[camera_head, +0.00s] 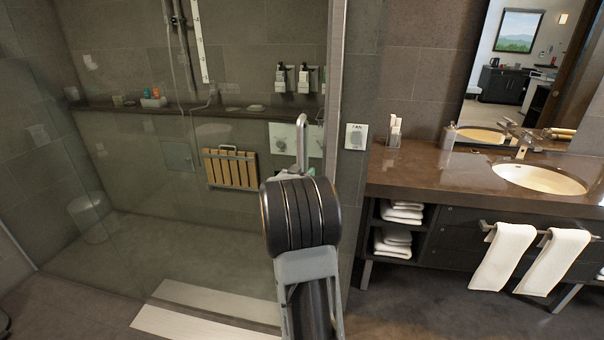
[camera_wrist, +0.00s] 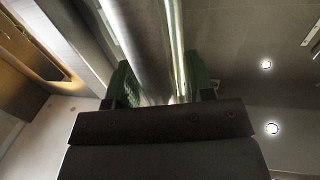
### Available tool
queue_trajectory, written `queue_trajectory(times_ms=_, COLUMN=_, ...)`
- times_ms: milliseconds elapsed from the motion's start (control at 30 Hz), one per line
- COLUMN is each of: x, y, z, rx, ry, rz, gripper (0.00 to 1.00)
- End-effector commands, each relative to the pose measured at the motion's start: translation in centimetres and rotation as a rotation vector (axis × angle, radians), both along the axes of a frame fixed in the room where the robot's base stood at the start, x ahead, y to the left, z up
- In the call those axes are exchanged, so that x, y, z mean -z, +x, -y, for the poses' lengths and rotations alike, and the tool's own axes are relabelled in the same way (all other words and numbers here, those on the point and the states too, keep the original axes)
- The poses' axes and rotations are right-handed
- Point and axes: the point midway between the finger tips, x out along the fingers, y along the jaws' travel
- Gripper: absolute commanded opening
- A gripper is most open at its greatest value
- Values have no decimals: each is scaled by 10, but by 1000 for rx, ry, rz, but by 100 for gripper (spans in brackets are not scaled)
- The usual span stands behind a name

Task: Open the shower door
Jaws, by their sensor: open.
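The shower door (camera_head: 120,190) is a large clear glass panel at the left and middle of the head view. Its vertical metal handle (camera_head: 301,143), curved at the top, stands near the door's right side. My arm covers the handle's lower part. My gripper is mostly hidden behind my wrist in the head view. In the wrist view my gripper (camera_wrist: 160,82) is open, with one green-padded finger on each side of the metal handle bar (camera_wrist: 142,40). The bar lies between the fingers. I cannot tell whether either finger touches it.
A metal door post (camera_head: 335,90) stands right of the handle. The vanity counter (camera_head: 430,170) with a sink (camera_head: 540,178) and hanging white towels (camera_head: 503,257) is at the right. Inside the shower are a wooden fold-down seat (camera_head: 230,168) and a ledge (camera_head: 190,112). Floor in front is clear.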

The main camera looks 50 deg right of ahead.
Motion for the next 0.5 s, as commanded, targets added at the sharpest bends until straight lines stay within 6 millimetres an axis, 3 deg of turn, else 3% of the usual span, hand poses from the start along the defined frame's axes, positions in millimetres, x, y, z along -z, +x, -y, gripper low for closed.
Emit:
queue_trajectory(times_ms=200, x=0, y=0, z=0, rx=0, ry=0, rz=0, gripper=47)
queue_trajectory(times_ms=500, x=0, y=0, z=0, rx=0, ry=0, rz=0, gripper=18)
